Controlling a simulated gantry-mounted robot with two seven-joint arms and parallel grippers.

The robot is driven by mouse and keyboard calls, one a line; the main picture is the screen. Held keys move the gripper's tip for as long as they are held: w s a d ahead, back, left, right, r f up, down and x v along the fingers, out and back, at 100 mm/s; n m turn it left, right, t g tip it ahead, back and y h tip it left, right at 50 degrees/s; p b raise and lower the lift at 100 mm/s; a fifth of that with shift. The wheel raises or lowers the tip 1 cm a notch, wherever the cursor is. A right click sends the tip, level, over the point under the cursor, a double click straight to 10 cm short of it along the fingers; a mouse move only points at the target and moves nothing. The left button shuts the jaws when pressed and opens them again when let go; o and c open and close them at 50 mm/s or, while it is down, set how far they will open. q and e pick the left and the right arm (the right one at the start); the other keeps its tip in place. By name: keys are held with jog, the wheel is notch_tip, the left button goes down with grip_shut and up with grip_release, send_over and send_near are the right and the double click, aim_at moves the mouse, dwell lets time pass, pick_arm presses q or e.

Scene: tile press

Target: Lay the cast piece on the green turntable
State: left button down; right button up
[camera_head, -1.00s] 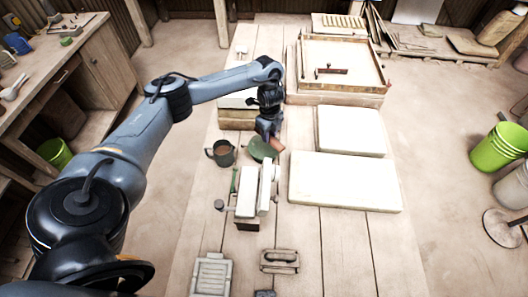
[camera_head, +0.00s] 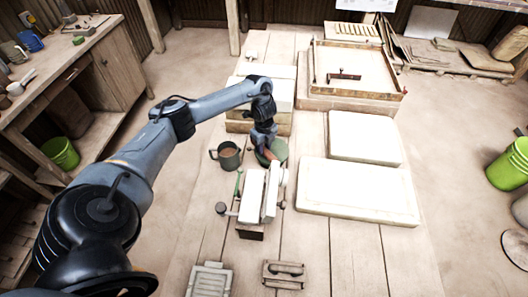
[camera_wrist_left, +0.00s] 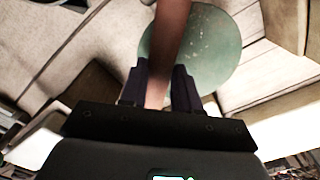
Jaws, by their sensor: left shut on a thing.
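My left gripper (camera_head: 266,148) is shut on the cast piece (camera_head: 271,155), a reddish-brown piece. In the left wrist view the cast piece (camera_wrist_left: 171,45) is a long brown strip between the two dark fingers (camera_wrist_left: 160,88), reaching away from them across the green disc. The green turntable (camera_head: 279,147) is a round disc behind the white press; it also shows in the left wrist view (camera_wrist_left: 215,50). The gripper and piece are over the turntable. I cannot tell whether the piece touches it. My right gripper is not in view.
A white press (camera_head: 257,195) with a side handle stands just in front of the turntable. White slabs (camera_head: 357,190) lie to the right. A wooden-framed tray (camera_head: 355,60) is at the back right.

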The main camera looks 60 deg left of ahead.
pick_arm(q)
notch_tip(320, 180, down, 3)
jog(key=shift+d+r+b, duration=0.1)
jog(key=shift+r+b, duration=0.1)
jog(key=shift+b, duration=0.3)
jog(key=shift+r, duration=0.1)
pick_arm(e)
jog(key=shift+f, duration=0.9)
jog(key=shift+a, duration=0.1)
pick_arm(q)
jog(key=shift+f, duration=0.2)
jog(key=c, duration=0.8)
grip_release()
jog(key=shift+r, duration=0.15)
